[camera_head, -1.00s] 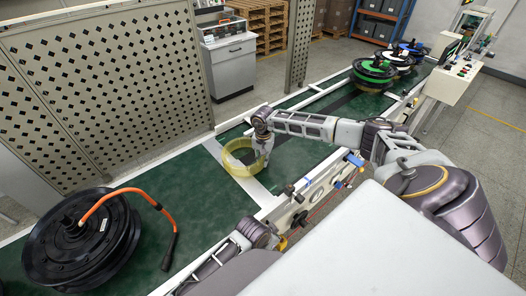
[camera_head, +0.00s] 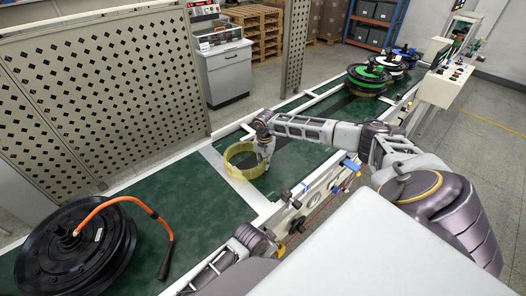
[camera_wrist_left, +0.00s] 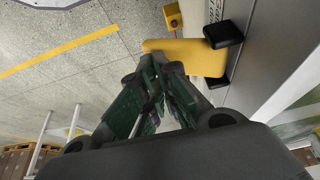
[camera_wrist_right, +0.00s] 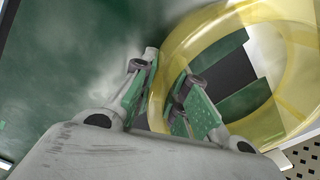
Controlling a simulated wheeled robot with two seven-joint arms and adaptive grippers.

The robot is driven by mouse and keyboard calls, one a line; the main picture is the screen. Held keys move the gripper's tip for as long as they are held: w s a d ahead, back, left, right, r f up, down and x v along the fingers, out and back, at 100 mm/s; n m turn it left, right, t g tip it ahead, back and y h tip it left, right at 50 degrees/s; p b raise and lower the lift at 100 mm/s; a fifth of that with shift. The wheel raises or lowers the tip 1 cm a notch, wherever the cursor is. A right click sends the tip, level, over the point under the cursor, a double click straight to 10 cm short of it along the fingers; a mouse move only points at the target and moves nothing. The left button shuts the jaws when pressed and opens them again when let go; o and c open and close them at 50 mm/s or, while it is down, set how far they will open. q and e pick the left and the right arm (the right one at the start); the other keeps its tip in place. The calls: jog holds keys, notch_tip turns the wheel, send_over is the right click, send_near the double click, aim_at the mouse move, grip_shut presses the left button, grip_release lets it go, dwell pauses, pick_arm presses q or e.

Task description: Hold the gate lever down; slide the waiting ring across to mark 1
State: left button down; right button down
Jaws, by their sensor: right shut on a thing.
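My right gripper (camera_head: 264,168) is shut on the ring's near right wall. In the right wrist view, one finger is inside the yellow ring (camera_wrist_right: 288,100) and one outside. My left gripper (camera_head: 277,250) is low at the conveyor's near side. In the left wrist view its fingertips (camera_wrist_left: 158,62) are together, by a yellow lever-like part (camera_wrist_left: 185,55) with black ends. Contact with it cannot be told. I cannot make out mark 1.
A black hub motor (camera_head: 75,255) with an orange cable lies on the belt at left. Several motors, one green-rimmed (camera_head: 369,78), stand at the far right end. A perforated fence (camera_head: 110,90) lines the far side. The belt between is clear.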

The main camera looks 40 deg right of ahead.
pick_arm(q)
jog(key=shift+w+a+f, duration=0.15)
jog(key=shift+a+f, duration=0.15)
pick_arm(e)
jog(key=shift+d, duration=0.3)
jog(key=shift+w+d, duration=0.1)
jog(key=shift+d, duration=1.05)
jog(key=shift+d, duration=0.85)
jog(key=c, duration=1.3)
grip_release()
jog(key=shift+c, duration=0.2)
jog(key=shift+r, duration=0.15)
notch_tip(320, 180, up, 9)
pick_arm(q)
jog(key=shift+r, duration=0.1)
dwell(0.3)
